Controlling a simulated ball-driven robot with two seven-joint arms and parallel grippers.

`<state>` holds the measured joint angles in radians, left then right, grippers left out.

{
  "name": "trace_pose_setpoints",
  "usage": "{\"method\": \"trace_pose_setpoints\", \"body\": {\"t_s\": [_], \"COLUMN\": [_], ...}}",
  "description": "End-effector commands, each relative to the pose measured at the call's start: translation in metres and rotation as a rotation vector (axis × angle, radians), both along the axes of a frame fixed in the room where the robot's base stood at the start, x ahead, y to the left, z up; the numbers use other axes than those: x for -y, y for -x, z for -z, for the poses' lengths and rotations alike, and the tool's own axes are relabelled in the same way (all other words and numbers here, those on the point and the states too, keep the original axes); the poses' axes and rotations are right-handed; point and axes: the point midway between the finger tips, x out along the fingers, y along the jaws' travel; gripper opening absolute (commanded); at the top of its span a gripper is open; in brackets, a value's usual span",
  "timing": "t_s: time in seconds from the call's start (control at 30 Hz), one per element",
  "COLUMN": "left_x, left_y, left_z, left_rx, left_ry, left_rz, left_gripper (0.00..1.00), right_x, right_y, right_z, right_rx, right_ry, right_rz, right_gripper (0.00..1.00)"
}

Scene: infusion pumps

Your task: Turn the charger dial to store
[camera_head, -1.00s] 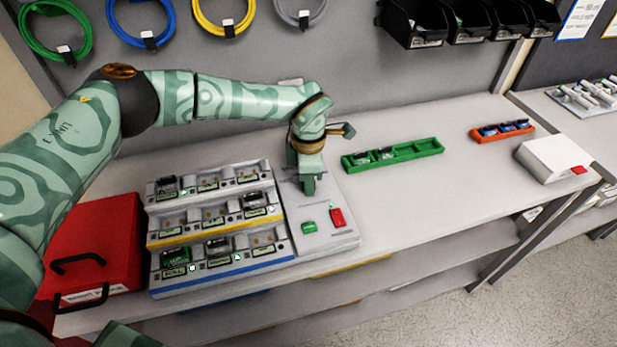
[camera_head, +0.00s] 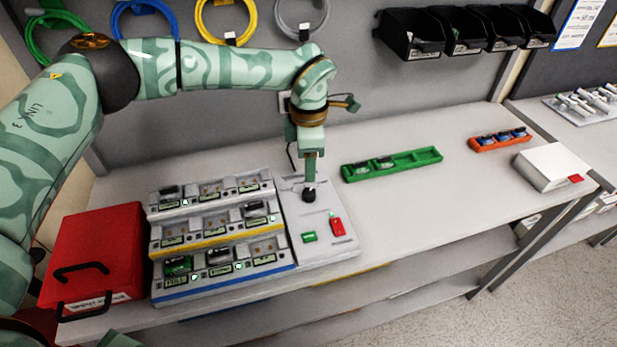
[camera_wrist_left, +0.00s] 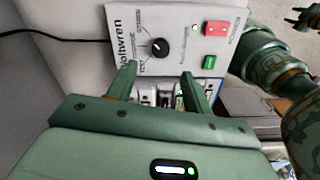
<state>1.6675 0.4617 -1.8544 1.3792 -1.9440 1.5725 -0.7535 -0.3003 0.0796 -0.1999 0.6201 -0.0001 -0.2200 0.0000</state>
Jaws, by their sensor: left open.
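The charger (camera_head: 320,247) is a light grey unit with stepped rows of battery bays and a control panel on its right. The round black dial (camera_head: 309,195) sits near the panel's back; it shows clearly in the left wrist view (camera_wrist_left: 159,48). My left gripper (camera_head: 310,178) points down above the dial. In the left wrist view its fingers (camera_wrist_left: 160,72) are apart and empty, with the dial beyond their tips.
A green button (camera_head: 309,237) and a red switch (camera_head: 337,227) are on the panel. A red case (camera_head: 95,250) stands left of the charger. A green tray (camera_head: 415,158), an orange tray (camera_head: 485,144) and a white box (camera_head: 550,166) lie right. Bench between is clear.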

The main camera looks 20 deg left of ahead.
Motion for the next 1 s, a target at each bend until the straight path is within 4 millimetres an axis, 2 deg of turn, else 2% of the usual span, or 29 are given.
{"method": "trace_pose_setpoints", "body": {"t_s": [0.03, 0.1, 0.2, 0.33, 0.5, 1.0], "left_x": [0.000, 0.000, -0.001, 0.000, 0.000, 0.000], "left_y": [-0.001, -0.001, 0.000, 0.000, 0.000, 0.000], "left_z": [-0.016, -0.032, -0.052, -0.067, -0.074, -0.074], "left_rx": [0.004, 0.003, 0.002, 0.000, 0.000, -0.001], "left_ry": [-0.001, 0.000, -0.001, 0.000, 0.000, 0.000], "left_rz": [0.000, -0.002, -0.001, -0.002, 0.000, 0.000], "left_gripper": [0.50, 0.50, 0.50, 0.50, 0.50, 0.50], "right_x": [0.000, 0.000, 0.000, 0.000, 0.000, 0.000], "right_y": [-0.001, -0.001, -0.001, -0.001, -0.001, -0.004], "right_z": [-0.002, -0.004, -0.005, -0.006, -0.006, -0.006], "right_rx": [0.001, 0.002, 0.002, 0.003, 0.003, 0.006], "right_ry": [0.000, -0.001, 0.000, 0.000, 0.000, 0.000], "right_rz": [0.000, 0.000, 0.000, 0.000, 0.000, 0.000], "right_gripper": [0.36, 0.36, 0.36, 0.36, 0.36, 0.36]}}
